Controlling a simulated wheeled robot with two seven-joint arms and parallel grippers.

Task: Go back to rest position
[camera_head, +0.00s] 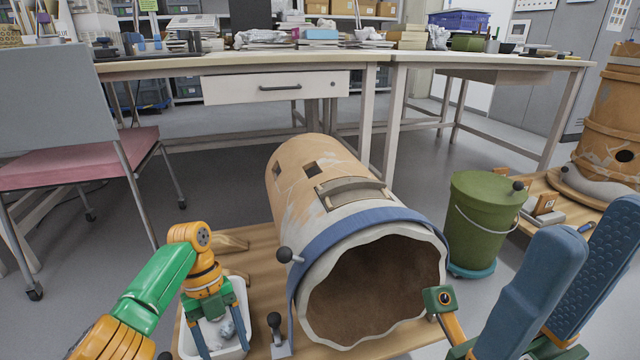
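A large tan vessel (290,175) lies on its side on a wooden platform, its jagged open mouth facing me. A blue band (345,232) runs around it near the mouth. Its top has dark square openings and a curved, raised piece (352,188). My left gripper (222,345) points down with its fingers apart, left of the vessel, over a white tray (247,293). A greyish, crumpled-looking item (226,329) shows between the fingers; I see no clear grip on it. My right gripper (597,225) is close to the camera at lower right, its two blue fingers pointing up and apart, empty.
A green bucket (480,215) stands right of the vessel. Another tall vessel (610,110) stands on a wooden surface at far right. A chair (75,160) is at left. Cluttered worktables (180,65) span the back. Grey floor lies between.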

